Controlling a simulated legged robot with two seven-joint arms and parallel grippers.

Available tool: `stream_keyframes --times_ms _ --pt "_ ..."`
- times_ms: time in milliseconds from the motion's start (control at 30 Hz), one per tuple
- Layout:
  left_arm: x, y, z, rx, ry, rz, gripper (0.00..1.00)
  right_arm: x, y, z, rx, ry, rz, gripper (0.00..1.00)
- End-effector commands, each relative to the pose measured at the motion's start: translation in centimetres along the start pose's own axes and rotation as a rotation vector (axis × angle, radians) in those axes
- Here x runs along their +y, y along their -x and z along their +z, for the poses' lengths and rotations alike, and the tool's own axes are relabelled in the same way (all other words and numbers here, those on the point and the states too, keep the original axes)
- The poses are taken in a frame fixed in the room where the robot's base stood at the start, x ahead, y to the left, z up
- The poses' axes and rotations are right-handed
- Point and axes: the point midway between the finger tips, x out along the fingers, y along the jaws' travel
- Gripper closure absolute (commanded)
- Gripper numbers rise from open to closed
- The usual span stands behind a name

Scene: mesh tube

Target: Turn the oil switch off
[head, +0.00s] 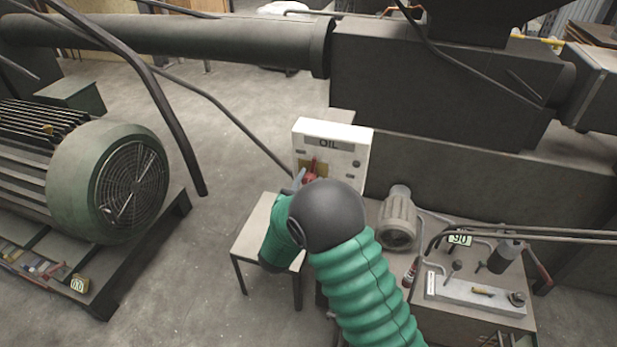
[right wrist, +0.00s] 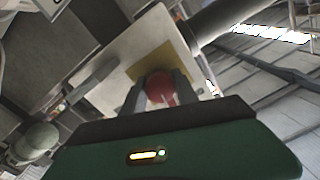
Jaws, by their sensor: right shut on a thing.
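The oil switch box (head: 345,146) is a white panel with a dark "OIL" label, standing near the middle of the head view. A red switch handle (head: 311,176) sits on a yellow plate (head: 318,166) on its face, partly hidden by my arm. My right gripper (head: 301,178) is at the handle. In the right wrist view, the two fingers of my right gripper (right wrist: 161,90) are on either side of the red handle (right wrist: 160,86), shut on it. The yellow plate (right wrist: 163,60) shows behind it. My left gripper is not in view.
A small table (head: 258,228) stands below the box. A large green motor (head: 105,185) is at the left. A small motor (head: 398,218) and a cabinet with levers (head: 470,300) are at the right. A dark machine (head: 430,85) stands behind. Floor is clear at centre left.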

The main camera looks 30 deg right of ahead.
Motion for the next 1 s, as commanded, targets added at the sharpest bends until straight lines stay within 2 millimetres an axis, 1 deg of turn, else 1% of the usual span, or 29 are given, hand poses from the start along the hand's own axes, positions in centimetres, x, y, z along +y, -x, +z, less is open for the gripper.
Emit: stream_keyframes --times_ms 33,333,867,900,1000 --pt "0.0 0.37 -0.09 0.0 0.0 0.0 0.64 0.15 0.19 0.36 -0.013 0.032 0.003 1.0" --pt "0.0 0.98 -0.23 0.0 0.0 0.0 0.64 0.21 0.19 0.49 -0.014 0.144 0.003 1.0" --pt "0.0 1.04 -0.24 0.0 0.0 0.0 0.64 0.24 0.18 0.58 -0.014 0.168 0.002 1.0" --pt "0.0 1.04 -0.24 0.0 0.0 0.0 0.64 0.24 0.18 0.59 -0.014 0.167 0.002 0.61" --pt "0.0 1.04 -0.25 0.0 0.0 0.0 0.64 0.19 0.14 0.47 -0.011 0.166 0.002 0.48"
